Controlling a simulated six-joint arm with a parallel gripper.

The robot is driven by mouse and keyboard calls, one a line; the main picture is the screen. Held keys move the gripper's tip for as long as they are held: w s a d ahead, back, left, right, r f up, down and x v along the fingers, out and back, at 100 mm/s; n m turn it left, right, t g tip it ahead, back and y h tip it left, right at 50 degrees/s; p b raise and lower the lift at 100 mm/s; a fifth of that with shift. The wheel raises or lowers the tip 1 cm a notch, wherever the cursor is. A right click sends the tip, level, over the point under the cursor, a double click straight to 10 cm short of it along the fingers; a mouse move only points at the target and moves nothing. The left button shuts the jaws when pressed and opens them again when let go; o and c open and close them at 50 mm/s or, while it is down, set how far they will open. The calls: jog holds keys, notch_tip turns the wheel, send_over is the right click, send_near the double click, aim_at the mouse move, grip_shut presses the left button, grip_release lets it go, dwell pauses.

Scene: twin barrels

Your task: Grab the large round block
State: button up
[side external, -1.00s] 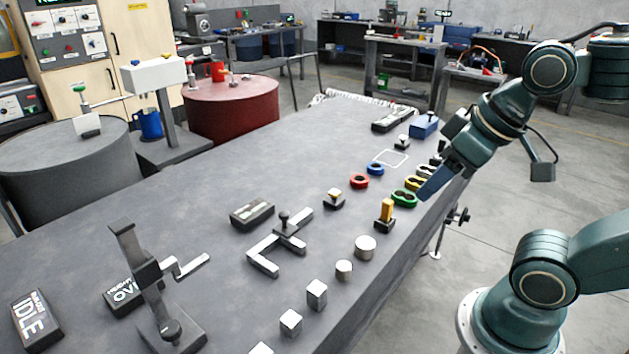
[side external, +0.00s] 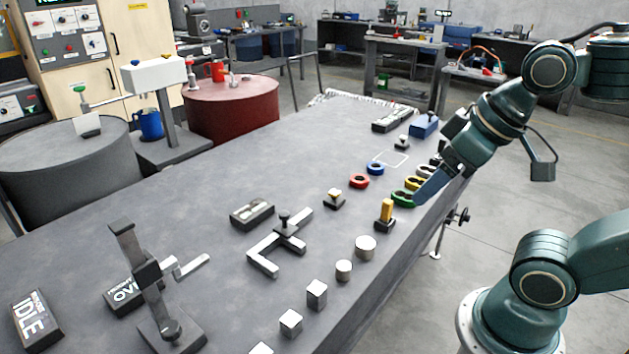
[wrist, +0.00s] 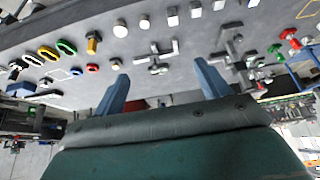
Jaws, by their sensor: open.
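The large round block (side external: 365,248) is a short silver cylinder standing upright near the table's right edge. A smaller round block (side external: 344,270) stands just in front of it. In the wrist view the large round block (wrist: 120,28) is near the top, left of centre. My gripper (side external: 424,192) is above the table's right edge, by the coloured rings, behind and to the right of the block and apart from it. In the wrist view my gripper (wrist: 162,80) has its two blue fingers wide apart with nothing between them.
A yellow peg (side external: 387,210) on a dark base stands between the block and the green ring (side external: 403,198). Silver square blocks (side external: 317,293) line the front edge.

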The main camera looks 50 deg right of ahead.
jog(key=shift+w, duration=0.1)
jog(key=m+g, duration=0.6)
jog(key=m, duration=0.7)
send_over(366, 242)
notch_tip(366, 242, down, 23)
jog(key=shift+a+f, duration=0.1)
jog(key=shift+f, duration=0.05)
jog(key=shift+f, duration=4.15)
